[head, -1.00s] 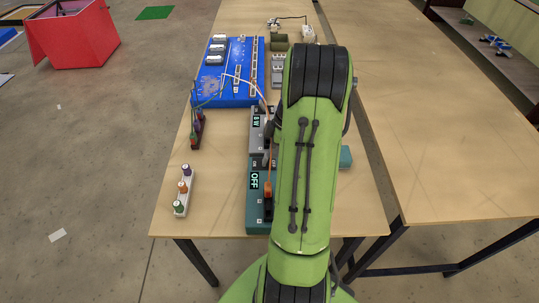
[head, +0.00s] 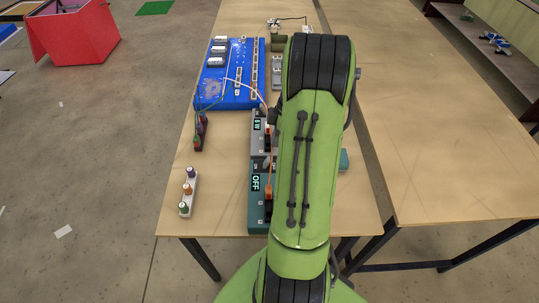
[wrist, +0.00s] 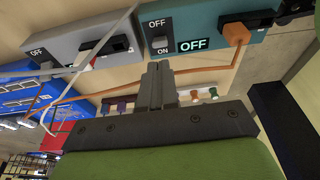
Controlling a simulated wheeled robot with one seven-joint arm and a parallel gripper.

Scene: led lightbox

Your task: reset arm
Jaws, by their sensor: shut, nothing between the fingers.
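My green arm (head: 305,170) stands in front of the work table in the head view and hides part of it. My gripper (wrist: 158,86) shows in the wrist view with its two grey fingers together, shut and empty. A teal box (wrist: 205,38) with a switch and an OFF display lies beyond the fingertips; an orange plug (wrist: 237,33) sits on it. A grey box (wrist: 75,45) with a switch lies to its left. In the head view the teal box (head: 257,212) and grey box (head: 257,143) are partly behind my arm.
A blue board (head: 222,92) with wires lies at the table's far left. A white strip with several coloured knobs (head: 188,192) and a dark strip (head: 200,135) lie near the left edge. The second table (head: 440,150) at right is bare nearby.

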